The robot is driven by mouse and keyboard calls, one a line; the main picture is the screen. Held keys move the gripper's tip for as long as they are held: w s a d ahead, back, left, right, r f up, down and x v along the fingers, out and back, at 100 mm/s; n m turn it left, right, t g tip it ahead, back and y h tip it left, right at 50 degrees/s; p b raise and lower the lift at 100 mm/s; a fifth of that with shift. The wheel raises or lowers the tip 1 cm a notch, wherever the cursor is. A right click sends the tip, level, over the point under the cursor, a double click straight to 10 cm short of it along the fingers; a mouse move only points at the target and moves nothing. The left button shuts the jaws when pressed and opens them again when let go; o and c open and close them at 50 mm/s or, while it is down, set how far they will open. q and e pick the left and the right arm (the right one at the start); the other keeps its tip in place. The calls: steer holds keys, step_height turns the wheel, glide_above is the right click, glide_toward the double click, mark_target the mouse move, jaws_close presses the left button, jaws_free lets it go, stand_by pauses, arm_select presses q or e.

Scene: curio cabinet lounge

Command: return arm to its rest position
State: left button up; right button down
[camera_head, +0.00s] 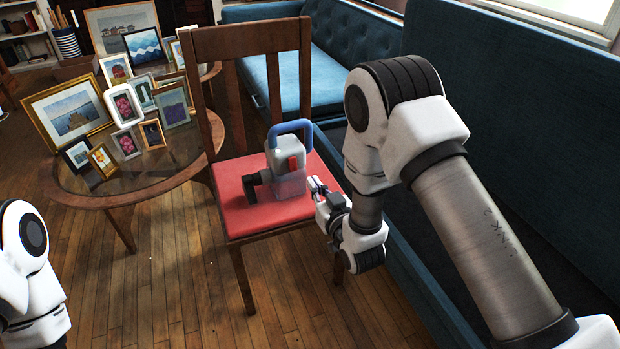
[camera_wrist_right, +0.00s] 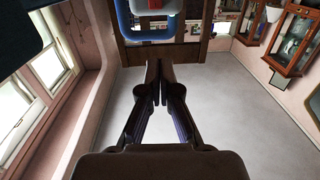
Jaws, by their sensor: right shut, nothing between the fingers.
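My right arm reaches in from the right in the head view. Its gripper (camera_head: 316,186) is at the right edge of the red chair seat (camera_head: 240,215), just right of a clear-bodied appliance (camera_head: 288,172) with a blue handle and a black nozzle. In the right wrist view the gripper's two fingers (camera_wrist_right: 153,72) are together with nothing between them. The blue handle (camera_wrist_right: 126,22) shows at the top of that view, apart from the fingertips. Part of my left arm shows at the lower left of the head view; its gripper is out of view.
The wooden chair (camera_head: 247,38) stands between a round glass table (camera_head: 175,163) crowded with picture frames and a long blue sofa (camera_head: 540,110). My right arm passes over the sofa. Wooden floor (camera_head: 170,280) lies open in front of the chair.

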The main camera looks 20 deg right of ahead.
stand_by(0.4)
steer(key=s+d+f+m+g+h, duration=0.1)
steer(key=s+d+f+g, duration=0.2)
steer(key=s+f+g, duration=1.15)
steer(key=s+f, duration=0.5)
steer(key=s, duration=0.5)
steer(key=s+f+g, duration=0.2)
steer(key=s+f, duration=0.4)
steer(key=s, duration=0.4)
step_height(320, 180, up, 24)
steer(key=s+g+p, duration=0.1)
steer(key=s+p, duration=0.1)
steer(key=p, duration=2.2)
steer(key=shift+s+d+h, duration=0.3)
steer(key=shift+s, duration=0.05)
